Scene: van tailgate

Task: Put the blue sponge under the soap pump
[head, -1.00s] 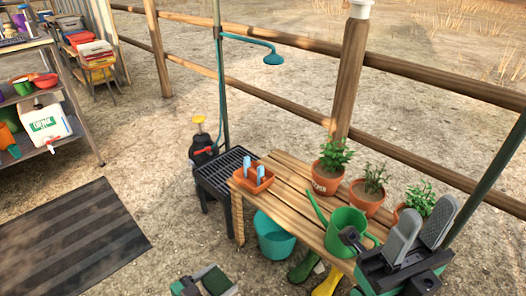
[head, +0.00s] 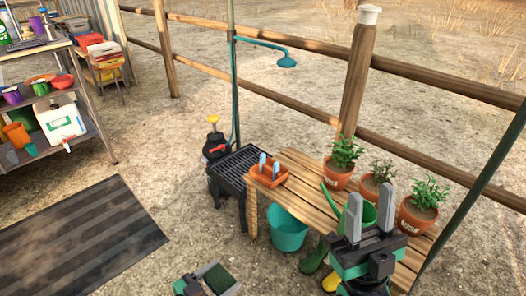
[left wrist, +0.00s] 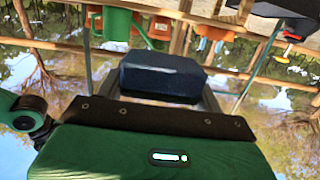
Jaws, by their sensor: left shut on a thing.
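My left gripper (head: 203,281) is at the bottom of the head view, above the ground. In the left wrist view a dark blue block (left wrist: 160,76), which looks like the blue sponge, sits between its fingers. The jaws are shut on it. In the head view the held thing is hard to tell from the gripper. My right gripper (head: 370,212) points up in front of the wooden bench, its two grey fingers apart with nothing between them. I cannot make out a soap pump for certain; a green bottle (head: 4,36) shows partly at the left edge on the shelf's top.
The slatted bench (head: 305,183) carries an orange caddy (head: 269,175), potted plants and a green watering can. The shelf (head: 90,138) holds a white canister (head: 61,122). The dark mat (head: 85,240) is clear.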

